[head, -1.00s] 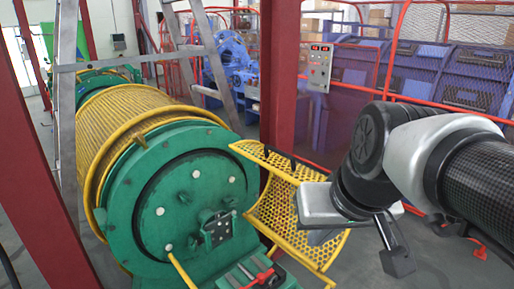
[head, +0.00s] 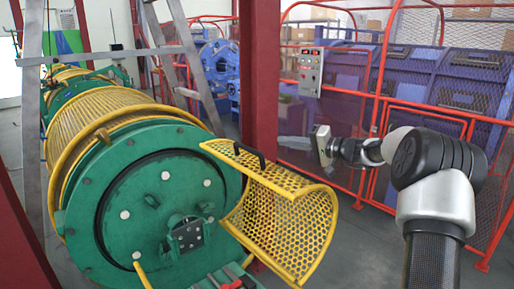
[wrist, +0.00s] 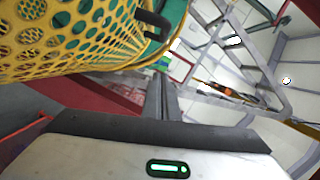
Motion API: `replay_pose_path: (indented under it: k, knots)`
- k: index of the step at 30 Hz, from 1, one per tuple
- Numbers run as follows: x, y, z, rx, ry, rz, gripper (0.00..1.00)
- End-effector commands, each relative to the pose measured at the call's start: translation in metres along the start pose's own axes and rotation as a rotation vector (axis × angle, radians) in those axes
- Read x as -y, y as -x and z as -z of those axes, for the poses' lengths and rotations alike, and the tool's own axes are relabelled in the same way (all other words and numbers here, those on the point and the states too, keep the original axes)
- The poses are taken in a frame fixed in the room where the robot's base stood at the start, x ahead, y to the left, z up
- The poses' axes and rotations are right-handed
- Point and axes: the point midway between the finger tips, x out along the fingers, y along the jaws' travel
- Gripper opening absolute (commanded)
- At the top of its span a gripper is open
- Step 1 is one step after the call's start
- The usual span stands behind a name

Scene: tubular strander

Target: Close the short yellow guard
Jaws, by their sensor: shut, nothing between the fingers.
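The short yellow guard (head: 290,212) is a curved perforated panel with a yellow tube frame. In the head view it stands swung out to the right of the green drum end (head: 155,205), open. Its black handle (head: 250,154) is on the upper edge. My gripper (head: 290,143) is to the right of and above the guard, apart from it, beside the red post. In the wrist view the guard (wrist: 70,38) fills the upper left, with the black handle (wrist: 152,24) near the top middle. My gripper's fingers (wrist: 162,92) are together and hold nothing.
A red post (head: 259,90) stands behind the guard. A long yellow mesh guard (head: 105,115) covers the drum behind the green end. Red-framed mesh fencing (head: 440,85) and a control box (head: 310,72) are behind my arm.

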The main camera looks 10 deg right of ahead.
Motion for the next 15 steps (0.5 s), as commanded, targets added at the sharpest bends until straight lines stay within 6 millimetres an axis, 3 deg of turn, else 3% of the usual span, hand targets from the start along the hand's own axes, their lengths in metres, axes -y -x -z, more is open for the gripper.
replay_pose_path:
  k: [5, 15]
  knots:
    - [-0.001, -0.015, 0.003, -0.008, -0.004, 0.014, 0.0]
    - [-0.001, -0.079, 0.002, -0.005, -0.004, 0.011, 0.0]
